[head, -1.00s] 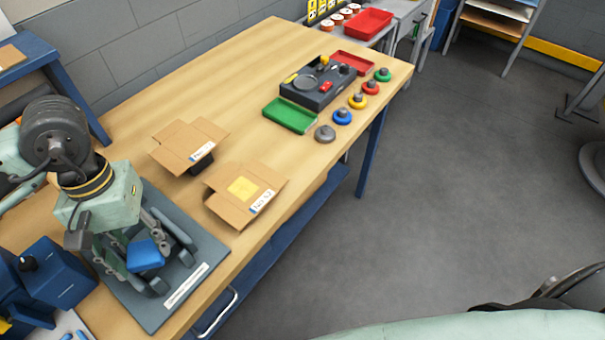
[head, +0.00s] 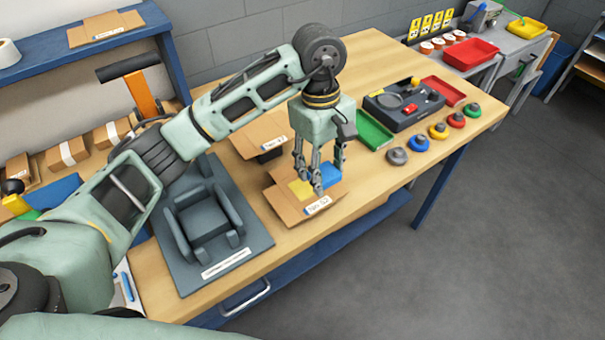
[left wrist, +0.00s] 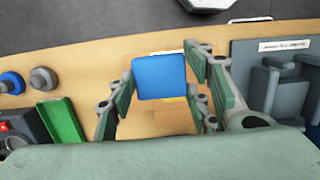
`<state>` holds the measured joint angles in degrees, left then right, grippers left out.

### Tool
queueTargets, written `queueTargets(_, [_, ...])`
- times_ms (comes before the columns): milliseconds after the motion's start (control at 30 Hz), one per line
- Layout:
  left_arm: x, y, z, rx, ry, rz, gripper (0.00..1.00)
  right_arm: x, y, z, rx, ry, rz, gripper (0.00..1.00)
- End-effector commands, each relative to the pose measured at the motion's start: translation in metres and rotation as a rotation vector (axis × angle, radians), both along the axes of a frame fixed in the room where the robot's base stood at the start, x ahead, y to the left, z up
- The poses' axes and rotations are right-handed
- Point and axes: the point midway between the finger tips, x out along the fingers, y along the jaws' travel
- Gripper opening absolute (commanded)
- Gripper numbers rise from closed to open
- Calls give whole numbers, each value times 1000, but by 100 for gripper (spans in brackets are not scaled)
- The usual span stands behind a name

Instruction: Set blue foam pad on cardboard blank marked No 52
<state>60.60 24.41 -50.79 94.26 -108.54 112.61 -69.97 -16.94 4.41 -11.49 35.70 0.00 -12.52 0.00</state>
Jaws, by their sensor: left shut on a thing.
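The blue foam pad (head: 331,174) is between the fingers of my left gripper (head: 320,180), which is shut on it. The pad is over the right part of the open cardboard blank marked No 52 (head: 287,207); I cannot tell whether it touches. A yellow pad (head: 299,189) lies on that blank, partly hidden by the fingers. In the left wrist view the blue pad (left wrist: 160,77) covers most of the yellow one, whose edge (left wrist: 172,99) shows. My right gripper is not in view.
A dark cradle on a grey plate (head: 208,215) is to the left. A green tray (head: 375,132), a black tool tray and several coloured knobs stand to the right.

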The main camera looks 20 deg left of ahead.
Motion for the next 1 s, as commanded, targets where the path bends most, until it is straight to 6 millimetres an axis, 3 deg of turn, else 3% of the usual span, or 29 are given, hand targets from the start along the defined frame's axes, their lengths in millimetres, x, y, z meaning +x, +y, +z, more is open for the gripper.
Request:
queueTargets(133, [9, 31, -16, 2, 4, 3, 36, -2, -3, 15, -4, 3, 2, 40])
queueTargets(300, [17, 49, -30, 0, 1, 0, 36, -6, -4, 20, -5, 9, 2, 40])
queueTargets(700, [18, 52, -71, -1, 0, -3, 36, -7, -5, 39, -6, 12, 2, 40])
queueTargets(1000, [18, 52, -75, 0, -2, -4, 36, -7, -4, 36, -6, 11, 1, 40])
